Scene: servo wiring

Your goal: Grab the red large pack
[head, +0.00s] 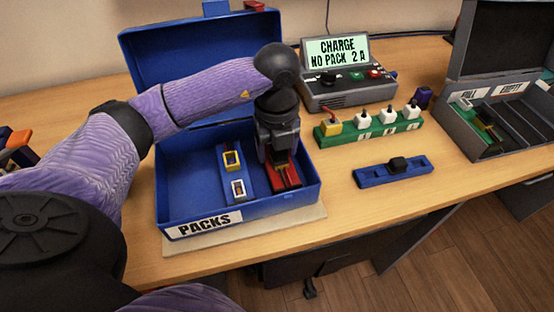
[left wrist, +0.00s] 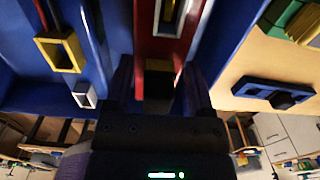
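The red large pack (head: 285,178) lies in the right part of the blue box labelled PACKS (head: 308,190). It also shows at the top of the left wrist view (left wrist: 145,42), with a pale-framed end and thin wires. My left gripper (head: 280,152) points down over the pack's rear part and hides it. In the left wrist view the two dark fingers (left wrist: 158,85) stand apart, one along each side of the pack. I cannot tell whether they press on it. My right gripper is not in view.
The box's open lid (head: 195,60) stands behind. A charger (head: 345,92), a green switch strip (head: 340,136) and a blue bar (head: 385,174) are to the right.

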